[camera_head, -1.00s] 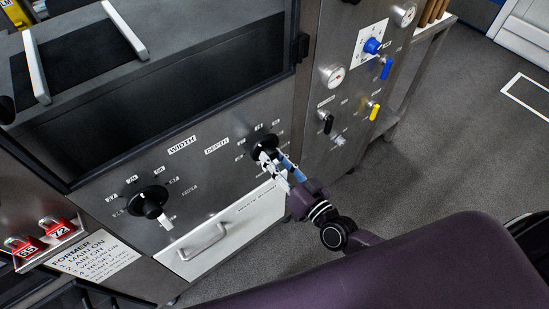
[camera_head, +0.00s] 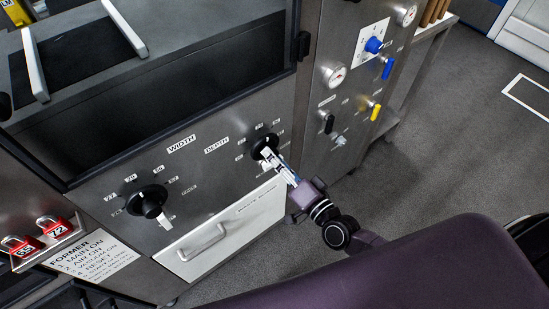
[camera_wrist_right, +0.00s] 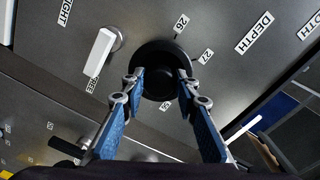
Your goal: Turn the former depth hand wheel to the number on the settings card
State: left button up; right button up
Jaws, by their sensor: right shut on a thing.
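The depth hand wheel (camera_head: 262,143) is a round black knob on the grey former panel, right of the DEPTH label (camera_head: 216,145), with small number plates around it. My right gripper (camera_head: 267,157) is shut on this wheel. In the right wrist view, its two blue-padded fingers (camera_wrist_right: 161,78) press on opposite sides of the black wheel (camera_wrist_right: 158,53), near plates that seem to read 26 and 27. The pointer is hard to make out. I cannot identify a settings card. My left gripper is not in view.
The black width wheel (camera_head: 146,201) is left on the same panel. A white drawer with a handle (camera_head: 203,242) lies below. An instruction sheet (camera_head: 92,255) and red padlocks (camera_head: 55,228) are at lower left. Gauges and coloured levers (camera_head: 375,112) are on the right.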

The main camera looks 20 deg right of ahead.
dwell(0.4)
jog(key=o, duration=1.1)
jog(key=shift+o, duration=0.2)
jog(key=v, duration=1.2)
jog(key=shift+f, duration=0.1)
